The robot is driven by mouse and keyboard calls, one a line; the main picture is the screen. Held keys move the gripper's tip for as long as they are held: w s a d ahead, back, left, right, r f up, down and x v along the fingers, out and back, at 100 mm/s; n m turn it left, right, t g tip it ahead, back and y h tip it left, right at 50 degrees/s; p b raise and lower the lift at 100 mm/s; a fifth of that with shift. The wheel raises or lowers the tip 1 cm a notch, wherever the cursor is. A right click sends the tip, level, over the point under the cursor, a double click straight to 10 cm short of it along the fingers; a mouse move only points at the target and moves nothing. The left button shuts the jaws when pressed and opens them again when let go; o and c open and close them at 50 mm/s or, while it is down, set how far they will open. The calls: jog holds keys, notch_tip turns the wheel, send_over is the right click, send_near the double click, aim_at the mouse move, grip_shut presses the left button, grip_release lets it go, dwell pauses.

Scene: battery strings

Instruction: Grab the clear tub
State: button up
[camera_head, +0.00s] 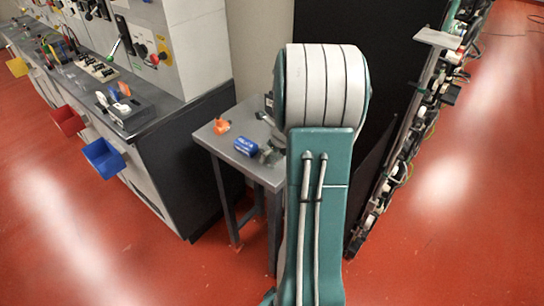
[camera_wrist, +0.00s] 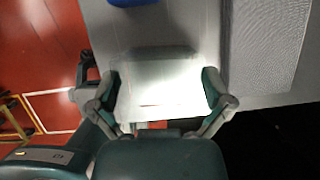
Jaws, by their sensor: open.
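In the wrist view a pale, see-through boxy thing (camera_wrist: 158,72), which looks like the clear tub, is at the edge of a grey tabletop. My gripper (camera_wrist: 162,92) is open, with one finger on the left and one on the right of the pale tub. I cannot tell whether the fingers touch it. In the head view my arm covers the gripper, and I cannot make out the tub there.
The small grey table (camera_head: 207,136) bears an orange item (camera_head: 221,126) and a blue item (camera_head: 247,146). A workbench with blue (camera_head: 103,158) and red bins (camera_head: 67,121) stands left. A dark panel stands right. A grey mesh-like surface (camera_wrist: 265,45) lies right in the wrist view.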

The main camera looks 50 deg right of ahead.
jog(key=c, duration=0.9)
